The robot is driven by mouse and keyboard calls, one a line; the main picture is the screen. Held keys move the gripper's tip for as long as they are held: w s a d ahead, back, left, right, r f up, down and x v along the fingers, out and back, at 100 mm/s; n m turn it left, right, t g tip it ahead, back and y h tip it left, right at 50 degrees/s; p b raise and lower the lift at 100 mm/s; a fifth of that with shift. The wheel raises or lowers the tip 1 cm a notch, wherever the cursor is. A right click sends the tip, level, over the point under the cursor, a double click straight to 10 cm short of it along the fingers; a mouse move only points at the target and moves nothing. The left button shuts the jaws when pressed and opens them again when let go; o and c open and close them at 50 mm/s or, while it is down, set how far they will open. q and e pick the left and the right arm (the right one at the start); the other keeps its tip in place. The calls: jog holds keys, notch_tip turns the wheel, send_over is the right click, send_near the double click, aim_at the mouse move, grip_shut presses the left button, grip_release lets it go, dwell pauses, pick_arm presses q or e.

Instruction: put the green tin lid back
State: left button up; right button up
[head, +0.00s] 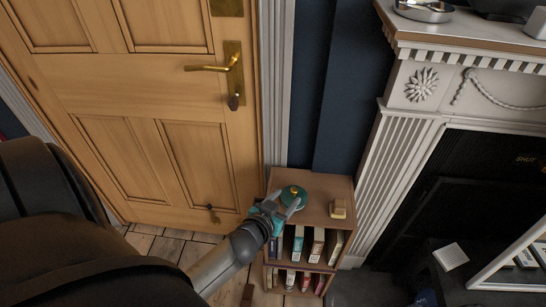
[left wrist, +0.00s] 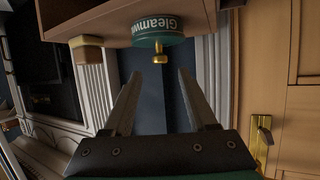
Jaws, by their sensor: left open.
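The green tin (head: 291,203) stands on top of a small bookcase (head: 318,186). A green lid with a gold knob (head: 293,189) appears to sit on it. In the left wrist view, which is turned over, the tin (left wrist: 160,25) shows lettering starting "Gleamw", and the gold knob (left wrist: 158,52) points down the picture. My left gripper (head: 287,203) is open and empty at the tin. In the left wrist view its fingertips (left wrist: 160,72) are spread to either side of the knob's line, just short of the knob. My right gripper is not in view.
A small tan block-like object (head: 338,208) stands right of the tin. Books (head: 317,244) fill the shelves below. A wooden door (head: 140,110) is at the left, and a white fireplace surround (head: 400,150) at the right. Bare bookcase top lies behind the block.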

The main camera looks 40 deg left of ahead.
pick_arm(q)
jog(key=p+v, duration=0.1)
jog(key=v, duration=0.7)
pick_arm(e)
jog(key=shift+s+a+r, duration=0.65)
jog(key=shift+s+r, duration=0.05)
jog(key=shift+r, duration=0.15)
pick_arm(q)
jog(key=shift+f, duration=0.1)
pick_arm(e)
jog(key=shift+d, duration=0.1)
pick_arm(q)
jog(key=s+d+f+m+g+h, duration=0.1)
jog(key=s+d+f+g, duration=0.15)
jog(key=s+f, duration=0.5)
jog(key=s+d+f+m+g, duration=0.1)
jog(key=s+d+f+g, duration=0.3)
jog(key=f, duration=0.6)
jog(key=s+f+m+g+h, duration=0.1)
jog(key=s+f+g, duration=0.1)
jog(key=s+f, duration=0.6)
jog(key=s+f+m+g, duration=0.1)
jog(key=s+f+g, duration=0.2)
jog(key=s+f, duration=0.3)
jog(key=s, duration=0.3)
jog(key=shift+s+d+g, duration=0.25)
jog(key=shift+s+g, duration=0.1)
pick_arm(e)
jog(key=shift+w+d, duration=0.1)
